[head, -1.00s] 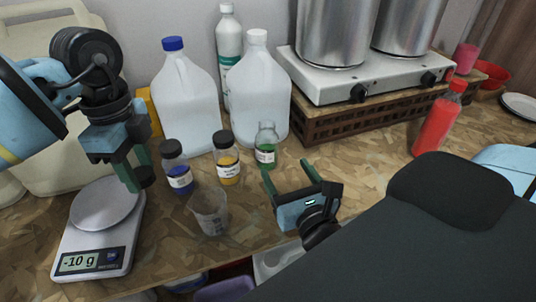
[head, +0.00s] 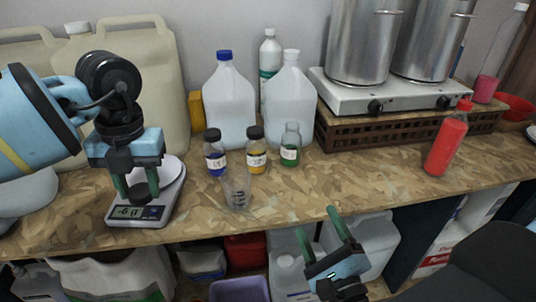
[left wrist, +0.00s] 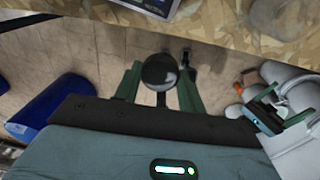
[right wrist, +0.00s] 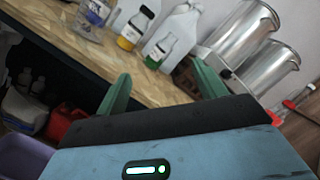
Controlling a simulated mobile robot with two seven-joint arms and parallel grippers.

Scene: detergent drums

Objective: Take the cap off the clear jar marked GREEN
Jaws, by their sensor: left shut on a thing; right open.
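The clear GREEN jar (head: 290,147) stands upright on the bench with green contents and an open, capless neck. It also shows in the right wrist view (right wrist: 158,52). My left gripper (head: 138,184) is shut on a round black cap (head: 140,194), seen between its fingers in the left wrist view (left wrist: 158,72). It holds the cap in front of the scale (head: 172,172), well left of the jar. My right gripper (head: 316,222) is open and empty, below and right of the jar, apart from it, near the bench's front edge.
Blue (head: 215,155) and yellow (head: 256,152) capped jars and a clear beaker (head: 237,190) stand left of the GREEN jar. White jugs (head: 291,105) stand behind. A red bottle (head: 447,140) stands at the right. Bench (head: 370,180) between is clear.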

